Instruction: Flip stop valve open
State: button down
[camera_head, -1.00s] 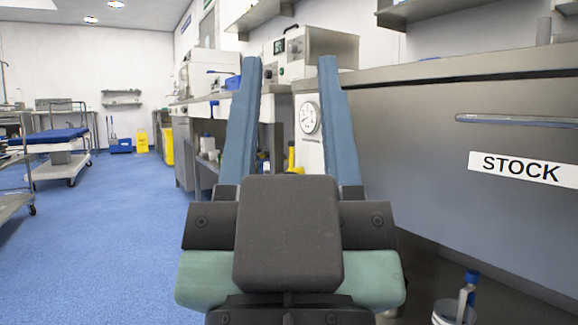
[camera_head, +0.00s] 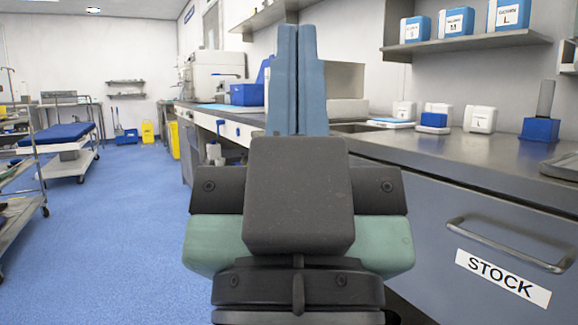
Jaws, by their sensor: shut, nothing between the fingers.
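My gripper (camera_head: 297,32) is in the middle of the camera_head view. Its two long blue fingers point up and forward, pressed together and empty. I cannot make out a stop valve for certain. A small blue handle-like part (camera_head: 220,125) shows at the front of the counter, left of my fingers and apart from them. It is too small to tell whether it is a valve or how it is set. My fingers and wrist hide part of the counter front behind them.
A grey counter with a drawer marked STOCK (camera_head: 503,276) runs along the right. A trolley with a blue top (camera_head: 57,135) stands at left. The blue floor (camera_head: 110,230) between is clear.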

notch_tip(320, 180, up, 14)
jog(key=p, duration=1.1)
jog(key=shift+f, duration=0.2)
